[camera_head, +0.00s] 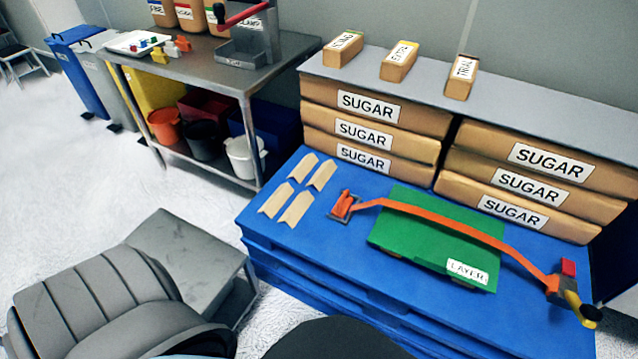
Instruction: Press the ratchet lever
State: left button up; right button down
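On the blue pallet (300,240) an orange strap (440,218) runs over a green slab (395,240) with a "LAYER" label. At the strap's right end sits a ratchet (562,287) with a dark body and a red block on top. Its yellow lever (577,303) with a black tip sticks out past the pallet's front right edge, pointing down and right. At the strap's left end is an orange and grey fitting (345,204). Neither of my grippers shows in this view.
Stacked "SUGAR" sacks (362,132) stand along the pallet's back, under a grey shelf (400,80) with small boxes. Several cardboard corner pieces (297,208) lie left of the slab. A grey seat (110,295) fills the lower left; a metal table (200,65) stands behind.

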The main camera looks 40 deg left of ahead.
aim_at(587, 314)
jog(key=u, duration=0.3)
jog(key=k, duration=0.75)
jog(key=z, duration=0.5)
jog(key=i, duration=1)
jog(key=u, duration=0.55)
jog(key=i, duration=0.65)
jog(key=u, duration=0.7)
